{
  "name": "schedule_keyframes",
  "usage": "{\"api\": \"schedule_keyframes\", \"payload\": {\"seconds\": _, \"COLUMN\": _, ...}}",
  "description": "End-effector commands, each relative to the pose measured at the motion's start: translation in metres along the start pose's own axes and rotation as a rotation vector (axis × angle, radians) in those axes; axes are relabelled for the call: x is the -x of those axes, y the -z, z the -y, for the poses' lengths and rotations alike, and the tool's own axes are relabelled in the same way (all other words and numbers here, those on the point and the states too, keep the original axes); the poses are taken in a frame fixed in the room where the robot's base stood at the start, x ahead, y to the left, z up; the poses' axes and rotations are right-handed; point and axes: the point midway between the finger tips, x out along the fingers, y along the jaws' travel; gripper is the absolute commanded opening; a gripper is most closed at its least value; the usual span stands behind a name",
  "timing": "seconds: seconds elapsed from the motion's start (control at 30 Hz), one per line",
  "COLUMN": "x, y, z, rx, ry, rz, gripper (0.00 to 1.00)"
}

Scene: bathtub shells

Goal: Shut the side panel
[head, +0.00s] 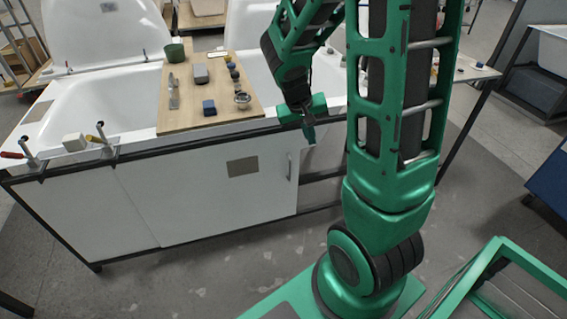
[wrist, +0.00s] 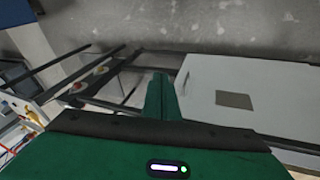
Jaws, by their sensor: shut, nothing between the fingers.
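The white side panel (head: 205,200) with a tan patch hangs in the dark frame under the tub's front edge. Its upright bar handle (head: 290,167) is near its right edge. Right of the panel, an open gap (head: 318,185) shows in the frame, partly hidden by my arm. My gripper (head: 309,139) is shut and empty, pointing down just right of the handle at the upper part of the gap; contact cannot be told. In the wrist view, the fingers (wrist: 160,90) are together, with the panel (wrist: 265,82) to their right and the gap to their left.
A wooden board (head: 215,112) with small items lies across the tub. Clamps (head: 103,135) and a white block (head: 74,142) sit on the front rim at left. A blue bin (head: 550,190) stands far right. The floor before the panel is clear.

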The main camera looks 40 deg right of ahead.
Motion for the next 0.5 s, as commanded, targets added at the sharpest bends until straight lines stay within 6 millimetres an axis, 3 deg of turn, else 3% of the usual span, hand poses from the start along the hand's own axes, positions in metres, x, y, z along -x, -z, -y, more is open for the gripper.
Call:
{"api": "schedule_keyframes", "payload": {"seconds": 0.23, "x": -0.063, "y": 0.045, "z": 0.060, "rx": 0.082, "ry": -0.055, "rz": -0.114, "gripper": 0.00}}
{"api": "schedule_keyframes", "payload": {"seconds": 0.5, "x": -0.129, "y": 0.070, "z": 0.133, "rx": 0.176, "ry": -0.066, "rz": -0.238, "gripper": 0.00}}
